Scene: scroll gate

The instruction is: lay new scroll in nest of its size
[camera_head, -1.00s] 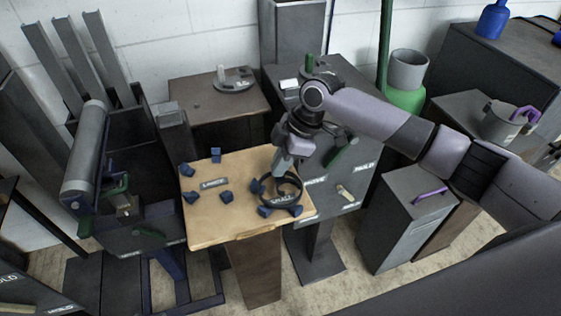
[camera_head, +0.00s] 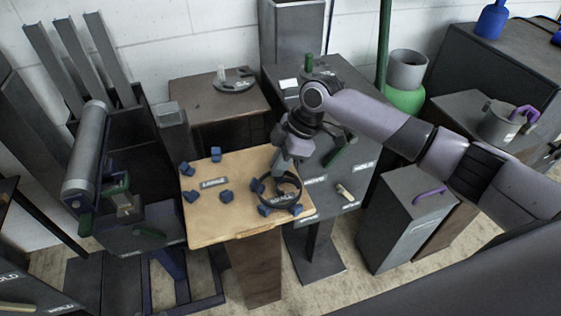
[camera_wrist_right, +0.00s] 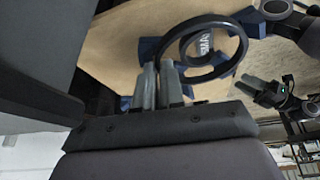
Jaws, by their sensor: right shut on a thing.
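The scroll is a dark ring (camera_head: 299,191) over the right part of the tan board (camera_head: 225,222). My right gripper (camera_head: 281,165) is shut on its far-side rim. In the right wrist view the fingers (camera_wrist_right: 158,88) meet at the rim of the ring (camera_wrist_right: 238,48). Blue blocks (camera_head: 256,186) stand close around the ring, with a label (camera_head: 281,197) inside it that seems to read SMALL. I cannot tell whether the ring touches the board. The left nest is empty, its blue blocks (camera_head: 227,197) around a label (camera_head: 213,182). A dark gripper-like shape (camera_wrist_right: 268,92), possibly my left gripper, is unclear.
A dark table (camera_head: 350,190) with labels and a small pale piece adjoins the board at right. A machine with a grey roller (camera_head: 86,150) and green handles stands at left. A brown table (camera_head: 190,95) with a round grey part is behind. The board's left nest is clear.

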